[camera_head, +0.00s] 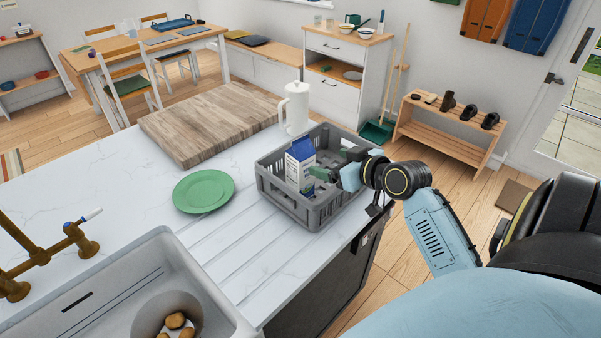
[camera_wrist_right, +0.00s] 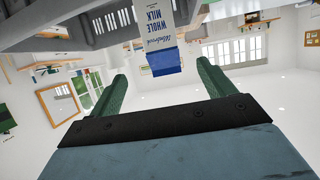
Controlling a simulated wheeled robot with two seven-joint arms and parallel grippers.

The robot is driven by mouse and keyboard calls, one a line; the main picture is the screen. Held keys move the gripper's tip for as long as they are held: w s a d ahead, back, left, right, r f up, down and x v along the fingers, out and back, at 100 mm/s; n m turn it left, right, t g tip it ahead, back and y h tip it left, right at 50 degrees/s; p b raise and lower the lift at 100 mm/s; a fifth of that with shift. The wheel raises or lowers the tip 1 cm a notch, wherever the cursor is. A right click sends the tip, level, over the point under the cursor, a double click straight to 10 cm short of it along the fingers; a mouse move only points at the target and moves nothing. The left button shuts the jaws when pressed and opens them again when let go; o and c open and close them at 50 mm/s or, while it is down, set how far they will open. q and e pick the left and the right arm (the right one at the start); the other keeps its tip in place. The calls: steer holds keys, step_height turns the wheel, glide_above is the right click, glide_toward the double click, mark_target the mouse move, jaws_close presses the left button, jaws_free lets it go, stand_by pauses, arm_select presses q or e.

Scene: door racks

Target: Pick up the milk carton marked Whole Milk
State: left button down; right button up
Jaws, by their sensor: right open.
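The milk carton (camera_head: 300,160) is white and blue and stands in a grey crate (camera_head: 277,198) on the counter. In the right wrist view the carton (camera_wrist_right: 160,38) reads "Whole Milk" and appears upside down, ahead of and between the green fingers. My right gripper (camera_head: 320,174) reaches in over the crate's right side with its fingers close to the carton. In the wrist view the right gripper (camera_wrist_right: 162,88) is open with nothing between its fingers near the palm. Part of the carton's lower right is hidden behind the fingers. My left gripper is not in view.
A white jug (camera_head: 294,108) stands just behind the crate. A green plate (camera_head: 204,191) lies to its left, with a wooden board (camera_head: 210,124) behind. A sink (camera_head: 120,300) with a brass tap is at front left. The crate walls surround the carton.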

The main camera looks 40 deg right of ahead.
mark_target(307, 154)
steer(key=x, duration=0.7)
steer(key=shift+w+a+f, duration=0.1)
steer(key=shift+r+p+x, duration=0.15)
steer(key=shift+p+x, duration=0.2)
steer(key=shift+x, duration=0.95)
steer(key=shift+r+p+x, duration=0.1)
steer(key=shift+p+x, duration=0.25)
steer(key=shift+x, duration=1)
jaws_close()
steer(key=shift+w+r, duration=0.1)
steer(key=shift+r, duration=0.15)
